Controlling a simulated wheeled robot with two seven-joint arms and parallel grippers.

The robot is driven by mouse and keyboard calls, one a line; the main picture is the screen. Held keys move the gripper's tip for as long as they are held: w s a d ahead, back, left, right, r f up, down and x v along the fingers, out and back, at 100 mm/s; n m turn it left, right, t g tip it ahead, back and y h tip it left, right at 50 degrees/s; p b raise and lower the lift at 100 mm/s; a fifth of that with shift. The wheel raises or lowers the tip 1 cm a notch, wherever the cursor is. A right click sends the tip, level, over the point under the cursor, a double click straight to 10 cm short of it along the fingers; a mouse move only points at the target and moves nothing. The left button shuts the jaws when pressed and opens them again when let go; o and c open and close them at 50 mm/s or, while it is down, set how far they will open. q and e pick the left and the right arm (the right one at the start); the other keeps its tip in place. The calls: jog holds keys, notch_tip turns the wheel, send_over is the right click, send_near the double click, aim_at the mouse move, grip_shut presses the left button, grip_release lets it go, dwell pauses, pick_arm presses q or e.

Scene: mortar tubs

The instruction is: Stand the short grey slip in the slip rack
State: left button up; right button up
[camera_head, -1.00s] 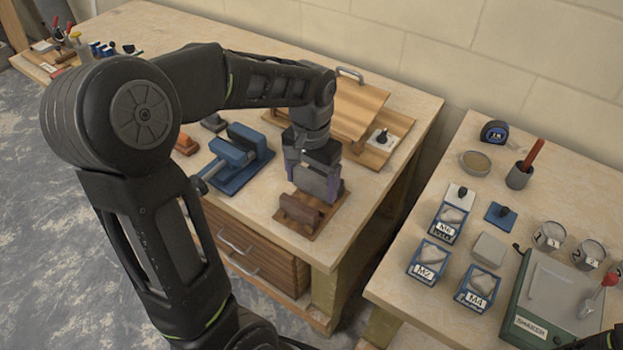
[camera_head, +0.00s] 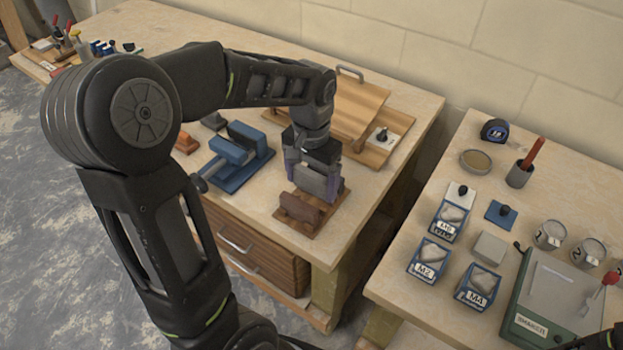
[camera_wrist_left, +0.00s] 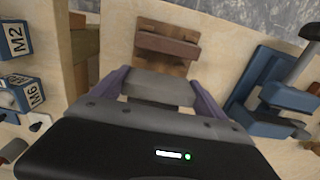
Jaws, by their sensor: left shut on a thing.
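The slip rack (camera_head: 300,209) is a brown wooden block with upright walls on a flat base, near the front right corner of the left bench. It also shows in the left wrist view (camera_wrist_left: 167,48). My left gripper (camera_head: 315,186) points down over the rack's rear part. It is shut on the short grey slip (camera_wrist_left: 158,87), which shows as a grey block between the purple fingers in the wrist view. The slip is upright close behind the rack's reddish wall. Whether its lower edge touches the base is hidden.
A blue vise (camera_head: 238,155) stands left of the rack. A wooden board with a handle (camera_head: 358,105) lies behind my gripper. The right bench, across a gap, holds labelled blue tubs (camera_head: 429,260), a green shaker (camera_head: 552,300) and a tape measure (camera_head: 494,131).

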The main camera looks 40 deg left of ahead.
pick_arm(q)
jog(key=shift+f, duration=0.1)
jog(key=shift+f+b, duration=0.8)
jog(key=shift+f, duration=0.2)
jog(key=shift+f, duration=0.1)
